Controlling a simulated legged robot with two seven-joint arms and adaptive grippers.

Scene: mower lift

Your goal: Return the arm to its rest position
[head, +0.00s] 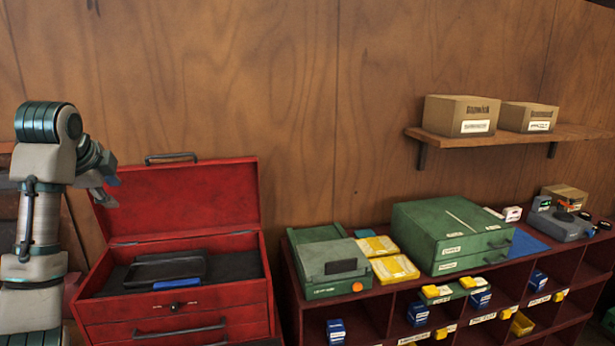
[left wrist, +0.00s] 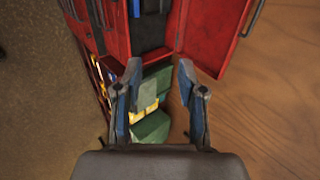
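My left arm rises at the left edge of the head view, and its gripper (head: 108,180) is raised beside the open lid of the red toolbox (head: 190,195). In the left wrist view the two fingers of my left gripper (left wrist: 158,85) stand apart with nothing held between them. The red toolbox (left wrist: 210,40) lies beyond the fingertips in that view. My right gripper is in neither view.
In the open toolbox lie a black tray (head: 165,268) and a blue item (head: 177,284). To its right, a dark red shelf unit (head: 380,305) bears green cases (head: 450,235) and yellow packs (head: 395,268). A wall shelf (head: 510,137) holds two cardboard boxes (head: 461,116).

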